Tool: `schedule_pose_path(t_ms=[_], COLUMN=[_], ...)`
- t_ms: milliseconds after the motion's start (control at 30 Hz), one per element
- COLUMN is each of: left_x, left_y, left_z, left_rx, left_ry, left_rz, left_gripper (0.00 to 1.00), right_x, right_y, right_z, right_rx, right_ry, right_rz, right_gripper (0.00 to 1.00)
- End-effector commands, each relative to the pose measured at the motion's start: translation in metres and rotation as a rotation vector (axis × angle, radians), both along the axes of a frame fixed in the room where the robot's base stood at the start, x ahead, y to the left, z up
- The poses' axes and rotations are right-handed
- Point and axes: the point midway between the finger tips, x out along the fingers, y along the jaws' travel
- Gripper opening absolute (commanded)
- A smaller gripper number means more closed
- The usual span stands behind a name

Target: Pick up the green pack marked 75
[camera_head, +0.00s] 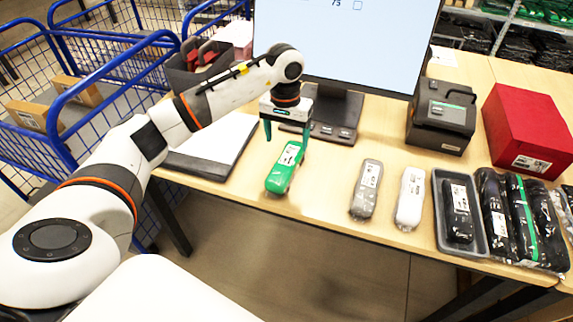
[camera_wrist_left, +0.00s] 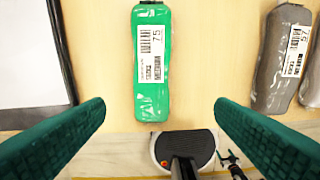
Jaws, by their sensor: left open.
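The green pack marked 75 (camera_head: 281,177) lies flat on the table near its front edge, with a white label facing up. It also shows in the left wrist view (camera_wrist_left: 153,95), where the number 75 can be read. My left gripper (camera_head: 287,137) is open, with its green fingers pointing down above the far end of the pack. In the left wrist view my left gripper (camera_wrist_left: 160,115) has its two fingers spread apart, one to each side of the pack and not touching it.
A grey pack (camera_head: 365,192) and a white pack (camera_head: 410,196) lie to the right. Farther right are a grey tray (camera_head: 443,225) and several dark packs. A monitor (camera_head: 350,45) stands behind. A white board (camera_head: 212,148) lies to the left. Blue wire carts (camera_head: 70,90) stand left.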

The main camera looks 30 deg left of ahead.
Motion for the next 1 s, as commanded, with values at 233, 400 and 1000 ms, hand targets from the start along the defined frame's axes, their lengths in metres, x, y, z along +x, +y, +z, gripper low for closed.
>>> schedule_pose_path(t_ms=[233, 400, 1000], left_x=[-0.002, -0.002, -0.002], left_y=[0.007, 0.006, 0.01], left_z=[-0.031, -0.057, -0.117], left_rx=[0.027, 0.024, 0.024], left_ry=[0.017, 0.014, 0.012], left_rz=[-0.009, -0.009, -0.009], left_gripper=[0.78, 0.78, 0.78], right_x=[0.0, 0.0, 0.0], right_y=[0.0, 0.001, 0.004], right_z=[0.006, 0.01, 0.023], right_rx=[0.0, 0.002, 0.004], right_ry=[0.0, 0.0, 0.0], right_rz=[-0.001, -0.002, -0.003], right_gripper=[0.74, 0.74, 0.74])
